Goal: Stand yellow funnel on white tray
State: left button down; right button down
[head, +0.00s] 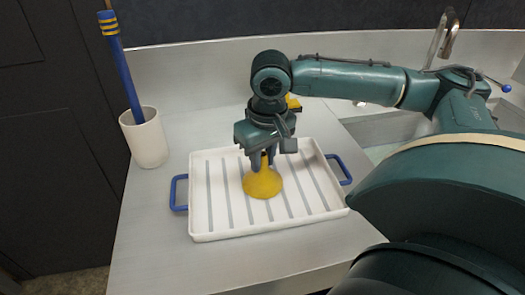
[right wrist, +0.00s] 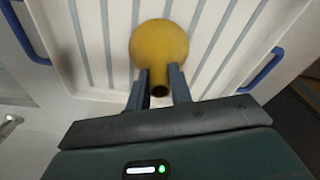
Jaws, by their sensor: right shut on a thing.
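The yellow funnel (head: 263,184) is over the middle of the white tray (head: 215,228), wide end down and spout up. My right gripper (head: 264,160) comes from above with its fingers closed on the funnel's spout. In the right wrist view the funnel (right wrist: 160,45) shows between the two fingers (right wrist: 160,88), with the dark spout opening facing the camera. The funnel looks upright and its rim appears at or very near the tray floor; I cannot tell whether it touches. My left gripper is not in view.
The tray has grey stripes and blue handles (head: 179,192) at both ends. A white cup (head: 144,138) holding a blue stick (head: 122,65) stands at the left. A sink with a tap (head: 441,38) is at the back right. A small yellow thing (head: 293,103) is partly hidden behind my gripper.

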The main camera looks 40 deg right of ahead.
jog(key=shift+f+p, duration=0.2)
jog(key=shift+p, duration=0.3)
dwell(0.5)
jog(key=c, duration=0.7)
grip_release()
